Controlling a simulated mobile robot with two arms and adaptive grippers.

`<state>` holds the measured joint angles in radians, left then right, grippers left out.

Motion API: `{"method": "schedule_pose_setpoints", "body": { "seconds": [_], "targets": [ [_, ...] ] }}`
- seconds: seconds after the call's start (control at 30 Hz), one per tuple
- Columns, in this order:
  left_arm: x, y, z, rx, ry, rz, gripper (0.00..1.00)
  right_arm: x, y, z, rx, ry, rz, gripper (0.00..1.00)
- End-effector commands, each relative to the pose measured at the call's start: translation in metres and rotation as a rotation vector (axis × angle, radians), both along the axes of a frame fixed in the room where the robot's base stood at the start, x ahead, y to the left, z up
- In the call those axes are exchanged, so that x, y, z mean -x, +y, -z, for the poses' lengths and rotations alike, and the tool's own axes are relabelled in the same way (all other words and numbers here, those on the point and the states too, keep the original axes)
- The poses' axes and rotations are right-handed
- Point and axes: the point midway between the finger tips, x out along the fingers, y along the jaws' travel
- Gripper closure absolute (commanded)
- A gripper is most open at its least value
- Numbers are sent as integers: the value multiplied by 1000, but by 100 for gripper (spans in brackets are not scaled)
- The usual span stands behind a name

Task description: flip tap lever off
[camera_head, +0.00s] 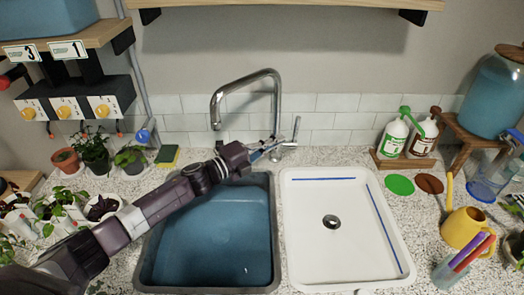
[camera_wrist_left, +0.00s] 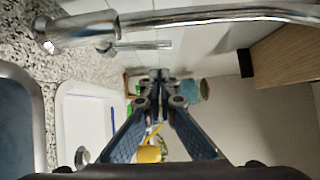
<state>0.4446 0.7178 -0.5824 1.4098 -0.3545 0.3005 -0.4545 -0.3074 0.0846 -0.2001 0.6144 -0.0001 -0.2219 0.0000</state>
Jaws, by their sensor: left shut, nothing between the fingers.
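The chrome tap (camera_head: 277,95) stands behind the sinks, its arched spout reaching left. Its lever (camera_head: 296,129) is a thin chrome rod on the right of the tap body, pointing upward. My left gripper (camera_head: 272,147) is shut and empty, low in front of the tap body and below the lever's top. I cannot tell whether it touches the tap. In the left wrist view the gripper (camera_wrist_left: 158,76) points away with its fingertips together; the tap spout (camera_wrist_left: 210,18) crosses the top and the lever (camera_wrist_left: 142,46) lies beneath it. No water stream is visible. My right gripper is out of view.
The left basin (camera_head: 215,247) holds blue water; the white right basin (camera_head: 325,265) has a drain. Potted plants (camera_head: 93,150) stand at left, with a sponge (camera_head: 167,155) behind. Bottles (camera_head: 394,135) and a yellow watering can (camera_head: 463,228) are at right. A shelf (camera_head: 290,5) hangs above.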

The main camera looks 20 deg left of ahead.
Motion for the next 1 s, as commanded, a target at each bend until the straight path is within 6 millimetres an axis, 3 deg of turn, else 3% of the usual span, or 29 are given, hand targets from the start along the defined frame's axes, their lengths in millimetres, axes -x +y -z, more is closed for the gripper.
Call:
{"method": "schedule_pose_setpoints", "body": {
  "seconds": [0.17, 0.33, 0.6, 1.0],
  "targets": [
    [28, 17, 4, -4, 1, 3, 100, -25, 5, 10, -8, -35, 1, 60],
    [42, 26, 2, -1, 1, 2, 100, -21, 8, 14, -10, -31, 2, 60],
    [45, 29, 0, 0, -1, 1, 100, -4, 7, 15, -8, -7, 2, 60],
    [45, 29, 1, 0, -1, 2, 100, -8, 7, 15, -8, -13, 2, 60]
  ]
}}
